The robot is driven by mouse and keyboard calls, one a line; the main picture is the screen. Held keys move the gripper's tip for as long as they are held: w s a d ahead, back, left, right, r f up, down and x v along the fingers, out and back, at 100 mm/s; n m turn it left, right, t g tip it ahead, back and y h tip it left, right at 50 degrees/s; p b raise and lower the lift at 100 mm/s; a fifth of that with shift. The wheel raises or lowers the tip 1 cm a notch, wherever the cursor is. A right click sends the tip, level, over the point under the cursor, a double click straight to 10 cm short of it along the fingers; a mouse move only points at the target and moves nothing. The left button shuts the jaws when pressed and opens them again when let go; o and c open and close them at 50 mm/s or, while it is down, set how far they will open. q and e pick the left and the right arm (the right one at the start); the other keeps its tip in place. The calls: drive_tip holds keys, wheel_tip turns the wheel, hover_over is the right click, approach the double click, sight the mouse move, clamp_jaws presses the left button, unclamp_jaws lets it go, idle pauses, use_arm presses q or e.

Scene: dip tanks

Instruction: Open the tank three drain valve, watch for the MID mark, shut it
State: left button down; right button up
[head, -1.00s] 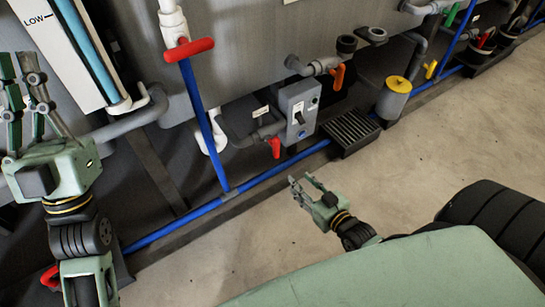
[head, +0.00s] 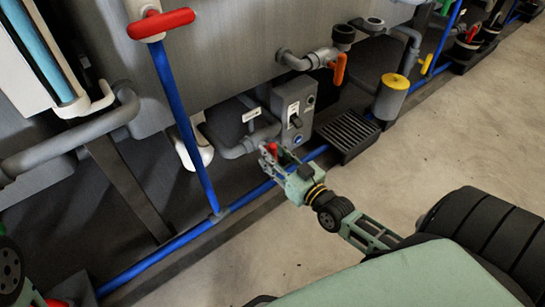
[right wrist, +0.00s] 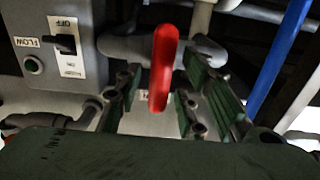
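A red lever valve handle (right wrist: 163,68) hangs from the grey pipe beside the switch box. In the head view the red handle (head: 286,155) shows partly behind my right gripper (head: 268,160). In the right wrist view my right gripper (right wrist: 160,105) is open, with its fingers on either side of the handle; I cannot tell whether they touch it. A white tag (head: 251,114) above the handle is too small to read. The level gauge with blue liquid (head: 33,45) is cut off at the upper left, with no mark readable. My left gripper is out of view.
The grey switch box (head: 293,113) stands close beside the handle; its switch label (right wrist: 64,35) reads OFF at the top. A black floor grate (head: 348,133), an orange lever (head: 339,69) and a yellow-capped canister (head: 391,95) lie to the right. Blue pipe (head: 165,250) runs along the floor.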

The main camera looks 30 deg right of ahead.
drive_tip(key=shift+w, duration=0.4)
clamp_jaws()
